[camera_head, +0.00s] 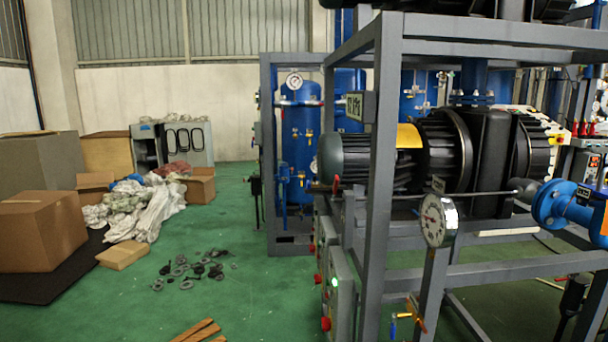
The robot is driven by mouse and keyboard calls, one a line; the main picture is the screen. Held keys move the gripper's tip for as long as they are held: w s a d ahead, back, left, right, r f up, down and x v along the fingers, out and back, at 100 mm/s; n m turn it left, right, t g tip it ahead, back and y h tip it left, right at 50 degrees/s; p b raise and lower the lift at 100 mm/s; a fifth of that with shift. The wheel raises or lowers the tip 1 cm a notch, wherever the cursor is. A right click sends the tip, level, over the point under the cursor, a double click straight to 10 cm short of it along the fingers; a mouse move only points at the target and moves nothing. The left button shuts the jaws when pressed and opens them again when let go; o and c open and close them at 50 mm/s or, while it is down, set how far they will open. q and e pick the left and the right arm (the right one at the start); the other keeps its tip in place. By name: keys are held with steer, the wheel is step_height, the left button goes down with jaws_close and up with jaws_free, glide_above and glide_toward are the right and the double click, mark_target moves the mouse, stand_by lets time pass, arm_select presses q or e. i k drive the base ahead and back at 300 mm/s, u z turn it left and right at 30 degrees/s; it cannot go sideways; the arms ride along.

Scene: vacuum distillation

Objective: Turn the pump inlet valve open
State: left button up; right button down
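A black and grey pump and motor unit (465,150) with a yellow band sits in a grey steel frame (383,150). A thin rod runs across the front of the frame, with a small red handle (336,185) at its left end. A small valve with an orange-brass handle (415,314) and a blue part (394,325) is low by the frame post. A blue flanged pipe (558,205) is at the right edge. I cannot tell which of these is the pump inlet valve, or its position. Neither of my grippers is in view.
A round gauge (439,220) stands before the frame. A control box (340,290) with a green light and red knobs is low on its left side. Cardboard boxes (40,230), cloths (140,208) and loose rings (185,270) lie left.

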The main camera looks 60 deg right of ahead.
mark_target(336, 180)
steer(key=z, duration=0.1)
steer(key=i, duration=1.65)
steer(key=z, duration=0.7)
steer(key=i, duration=1)
steer(key=z, duration=1.7)
steer(key=i, duration=0.75)
steer(key=z, duration=0.65)
